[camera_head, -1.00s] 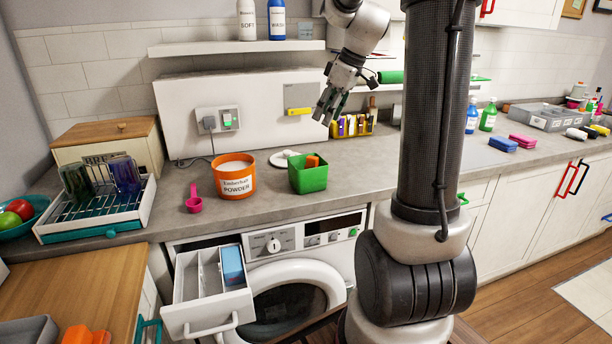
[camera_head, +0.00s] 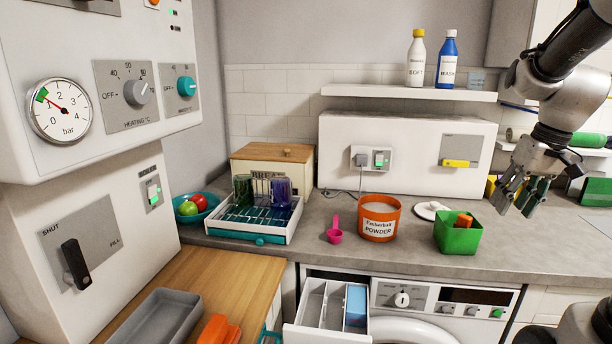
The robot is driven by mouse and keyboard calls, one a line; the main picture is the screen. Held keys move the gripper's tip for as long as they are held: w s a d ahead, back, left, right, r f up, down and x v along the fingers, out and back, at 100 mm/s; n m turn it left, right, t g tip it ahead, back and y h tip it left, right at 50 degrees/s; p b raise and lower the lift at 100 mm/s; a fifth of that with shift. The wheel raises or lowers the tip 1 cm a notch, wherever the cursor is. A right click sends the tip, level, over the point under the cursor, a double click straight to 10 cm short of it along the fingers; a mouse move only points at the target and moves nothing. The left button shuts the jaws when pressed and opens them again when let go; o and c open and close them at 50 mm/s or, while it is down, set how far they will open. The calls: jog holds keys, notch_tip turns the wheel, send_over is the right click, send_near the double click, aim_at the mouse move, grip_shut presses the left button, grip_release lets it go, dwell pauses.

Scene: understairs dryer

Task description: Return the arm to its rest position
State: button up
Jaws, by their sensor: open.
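My gripper (camera_head: 519,203) is at the right of the view, at the end of my arm, which comes down from the upper right. Its fingers point down and are apart, with nothing between them. It appears above the counter, to the right of the green box (camera_head: 457,238), and looks clear of it. The rest of my arm runs out of the picture at the upper right.
The dryer-like machine's detergent drawer (camera_head: 312,312) stands open below the counter (camera_head: 300,243). An orange powder tub (camera_head: 378,219), a pink scoop (camera_head: 334,234) and a dish rack (camera_head: 250,222) stand on the counter. A boiler (camera_head: 85,100) fills the left. A shelf (camera_head: 400,92) holds two bottles.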

jog(key=s+a+t, duration=0.1)
jog(key=s+a, duration=0.3)
jog(key=s, duration=0.3)
jog(key=s+a+r+t+h, duration=0.1)
jog(key=s+a, duration=0.2)
jog(key=s, duration=0.5)
jog(key=shift+a+r+n, duration=0.25)
jog(key=shift+a+n, duration=0.05)
jog(key=shift+a, duration=0.1)
